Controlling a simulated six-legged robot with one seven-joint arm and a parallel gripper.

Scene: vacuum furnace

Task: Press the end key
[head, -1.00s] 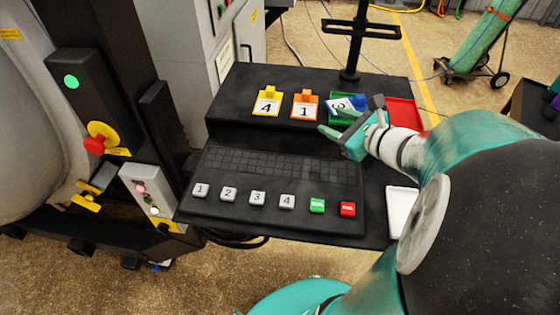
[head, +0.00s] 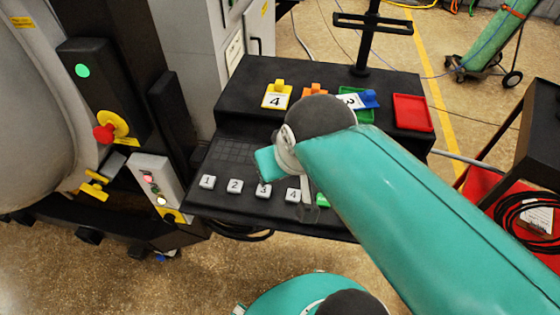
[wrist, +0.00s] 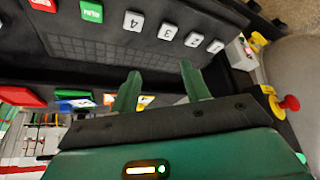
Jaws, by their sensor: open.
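The red key (wrist: 43,5), which looks like the end key, is at the top left edge of the wrist view, partly cut off. Its lettering is upside down and hard to read. In the head view my arm hides it. The green key (wrist: 91,11) sits beside it and shows partly in the head view (head: 322,200). White keys 4 (wrist: 134,21), 3, 2 and 1 continue the row. My gripper (wrist: 161,70) is open and empty, its two green fingers apart over the black keyboard panel. It touches no key that I can see.
Yellow tag 4 (head: 277,95), an orange tag (head: 313,90) and a blue tag (head: 368,98) stand on the raised shelf, with a red tray (head: 413,112) to the right. A black post (head: 368,40) rises behind. A control box (head: 155,180) stands left.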

